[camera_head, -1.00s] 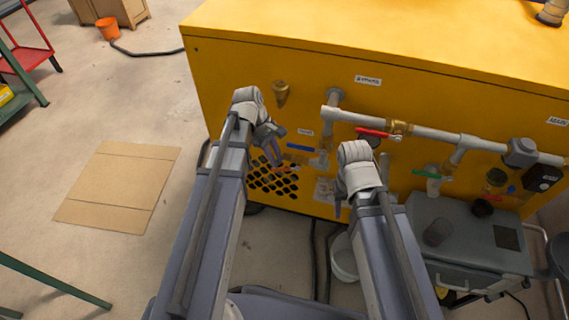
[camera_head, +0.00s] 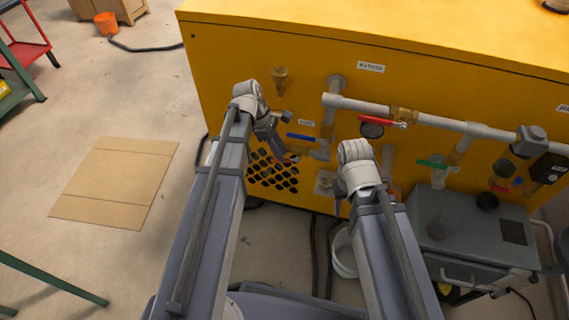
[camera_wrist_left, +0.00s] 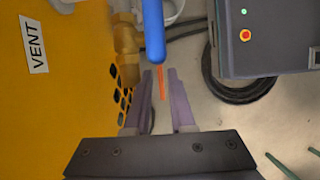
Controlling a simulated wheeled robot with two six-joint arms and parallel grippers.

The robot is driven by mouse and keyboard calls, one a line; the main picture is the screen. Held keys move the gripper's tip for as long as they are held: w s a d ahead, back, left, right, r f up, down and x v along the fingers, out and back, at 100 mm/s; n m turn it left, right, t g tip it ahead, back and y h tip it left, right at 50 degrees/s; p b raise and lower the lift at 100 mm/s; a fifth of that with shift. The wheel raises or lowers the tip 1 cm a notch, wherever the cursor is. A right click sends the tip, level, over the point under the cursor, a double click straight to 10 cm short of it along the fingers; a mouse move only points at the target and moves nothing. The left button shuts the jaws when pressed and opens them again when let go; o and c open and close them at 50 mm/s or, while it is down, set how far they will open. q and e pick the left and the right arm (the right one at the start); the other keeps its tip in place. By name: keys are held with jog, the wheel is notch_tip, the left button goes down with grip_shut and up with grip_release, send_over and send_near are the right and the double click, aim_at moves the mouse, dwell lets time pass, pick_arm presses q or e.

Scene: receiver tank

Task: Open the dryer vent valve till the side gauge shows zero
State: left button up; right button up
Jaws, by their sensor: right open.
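The vent valve has a blue lever (camera_head: 301,137) below a small label (camera_head: 306,123) on the yellow housing. In the left wrist view the blue lever (camera_wrist_left: 152,30) points at the gap between my fingers, beside its brass body (camera_wrist_left: 127,50) and the VENT label (camera_wrist_left: 34,44). My left gripper (camera_wrist_left: 159,78) is open with nothing clearly held; in the head view it (camera_head: 288,152) is just below and left of the lever. A small round gauge (camera_head: 372,130) sits behind a red lever; its reading is too small to tell. My right gripper (camera_head: 341,205) is mostly hidden behind its wrist.
A pale pipe (camera_head: 445,124) with a red lever (camera_head: 375,120) and a green lever (camera_head: 432,164) runs rightward. A grey unit (camera_head: 470,230) stands at right, a white bucket (camera_head: 341,262) below. Cardboard (camera_head: 115,180) lies on open floor at left.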

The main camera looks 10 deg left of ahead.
pick_arm(q)
jog(key=shift+b+x, duration=1.3)
jog(key=shift+x, duration=0.6)
grip_shut()
